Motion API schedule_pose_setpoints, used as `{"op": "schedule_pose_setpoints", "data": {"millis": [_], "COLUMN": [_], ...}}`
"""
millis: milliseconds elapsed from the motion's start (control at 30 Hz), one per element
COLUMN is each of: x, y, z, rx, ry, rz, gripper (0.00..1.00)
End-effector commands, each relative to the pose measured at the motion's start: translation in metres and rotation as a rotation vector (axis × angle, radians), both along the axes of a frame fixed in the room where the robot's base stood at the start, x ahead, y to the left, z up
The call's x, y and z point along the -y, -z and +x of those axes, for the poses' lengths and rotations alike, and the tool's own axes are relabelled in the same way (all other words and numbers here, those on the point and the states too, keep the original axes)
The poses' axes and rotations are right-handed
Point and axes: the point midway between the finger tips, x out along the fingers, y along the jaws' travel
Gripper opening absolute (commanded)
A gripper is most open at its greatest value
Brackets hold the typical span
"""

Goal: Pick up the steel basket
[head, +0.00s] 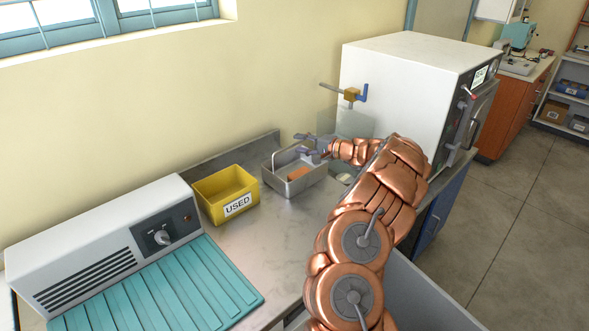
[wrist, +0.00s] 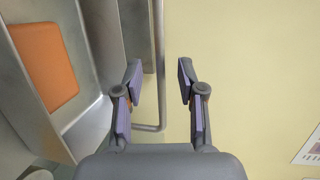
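The steel basket (head: 300,187) stands on the counter against the back wall, with its handle (head: 273,150) raised. An orange block (head: 299,174) lies inside it. My gripper (head: 302,144) is at the handle, above the basket, reaching in from the right. In the wrist view, my gripper (wrist: 160,78) is open, with a gap between its two fingers. The handle bar (wrist: 158,60) shows in that gap, nearer the left finger, with no clear contact. The basket (wrist: 100,30) and the orange block (wrist: 45,65) fill the left of that view. My arm and hand hide the handle's right part in the head view.
A yellow bin labelled USED (head: 226,190) stands just left of the basket. A white incubator (head: 400,85) stands at the right, with a small valve (head: 352,94) on its left side. A grey unit (head: 120,250) and a teal ribbed mat (head: 165,290) are at front left.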

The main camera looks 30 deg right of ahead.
Motion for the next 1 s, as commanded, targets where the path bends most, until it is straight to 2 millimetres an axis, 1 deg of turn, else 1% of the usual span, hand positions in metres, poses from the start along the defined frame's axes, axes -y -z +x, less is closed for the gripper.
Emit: {"op": "schedule_pose_setpoints", "data": {"millis": [100,200,500,867,900,1000], "x": [-0.004,-0.006,-0.007,-0.007,-0.007,-0.007], "y": [0.001,0.004,0.004,0.004,0.004,0.004], "z": [0.011,0.016,0.018,0.018,0.018,0.018], "rx": [-0.002,-0.003,-0.001,-0.001,-0.001,-0.001], "ry": [0.0,0.0,0.001,0.001,0.001,0.001], "rz": [0.001,0.002,0.002,0.002,0.002,0.002], "gripper": [0.39,0.39,0.39,0.02,0.0,0.0]}}
